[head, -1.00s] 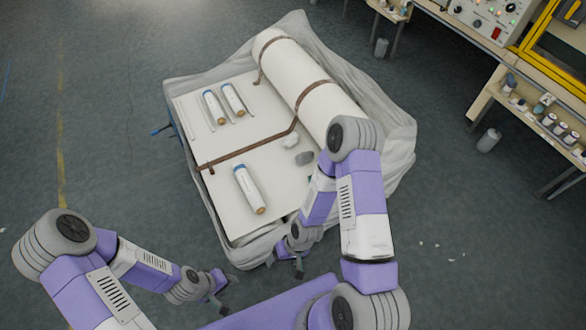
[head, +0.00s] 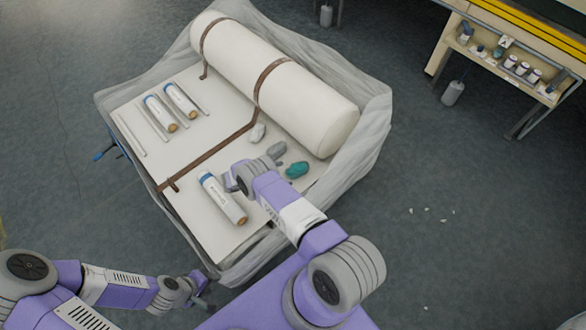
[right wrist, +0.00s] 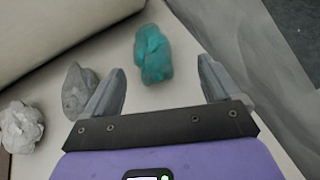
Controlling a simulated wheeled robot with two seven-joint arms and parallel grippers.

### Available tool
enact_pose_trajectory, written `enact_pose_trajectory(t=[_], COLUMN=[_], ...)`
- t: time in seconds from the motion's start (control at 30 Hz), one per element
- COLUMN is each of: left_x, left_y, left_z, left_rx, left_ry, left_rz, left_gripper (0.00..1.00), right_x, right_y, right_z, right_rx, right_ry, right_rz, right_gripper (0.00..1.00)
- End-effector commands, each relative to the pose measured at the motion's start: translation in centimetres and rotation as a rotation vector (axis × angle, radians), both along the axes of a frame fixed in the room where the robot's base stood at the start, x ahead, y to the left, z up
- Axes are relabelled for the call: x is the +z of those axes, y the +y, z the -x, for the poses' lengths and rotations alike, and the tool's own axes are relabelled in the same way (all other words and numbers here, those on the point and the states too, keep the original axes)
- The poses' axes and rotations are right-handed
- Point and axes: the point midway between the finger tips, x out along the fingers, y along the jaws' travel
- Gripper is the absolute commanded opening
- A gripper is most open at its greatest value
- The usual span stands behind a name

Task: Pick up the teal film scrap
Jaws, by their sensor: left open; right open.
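The teal film scrap (head: 297,170) is a small crumpled lump on the white board, in front of the large white roll. In the right wrist view the teal film scrap (right wrist: 153,55) lies ahead of my right gripper (right wrist: 162,85), between the lines of its two open fingers and a little beyond their tips. Nothing is between the fingers. In the head view the right gripper's fingers are mostly hidden by its own wrist. My left gripper (head: 202,302) is open and empty, low at the left, off the front edge of the board.
A grey lump (right wrist: 78,90) lies beside my right gripper's left finger, with a white crumpled lump (right wrist: 22,127) farther left. The big white roll (head: 275,75) lies behind. A small labelled roll (head: 222,198) lies left of my right wrist. Translucent sheeting (head: 365,125) rings the board.

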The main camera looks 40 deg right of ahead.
Motion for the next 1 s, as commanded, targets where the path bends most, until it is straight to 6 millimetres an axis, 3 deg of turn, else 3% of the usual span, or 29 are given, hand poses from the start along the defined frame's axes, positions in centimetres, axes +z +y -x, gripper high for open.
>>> enact_pose_trajectory(t=[0.27, 0.63, 0.93, 1.0], left_x=[-0.8, -2.0, -2.0, -2.0], left_y=[0.0, 0.0, 0.0, 0.0], left_z=[0.0, 0.0, 0.0, 0.0], left_rx=[0.000, 0.000, 0.000, 0.000], left_ry=[0.000, 0.000, 0.000, 0.000], left_rz=[0.000, 0.000, 0.000, 0.000], left_gripper=[0.43, 0.43, 0.43, 0.43], right_x=[-0.6, -3.2, -3.3, -3.3], right_y=[-2.1, -6.3, -6.9, -6.9], right_z=[-0.3, 0.4, 0.5, 0.5], right_rx=[0.013, 0.011, 0.014, 0.014], right_ry=[-0.002, -0.004, -0.005, -0.005], right_rz=[0.048, 0.044, 0.043, 0.043], right_gripper=[0.90, 0.90, 0.90, 0.82])
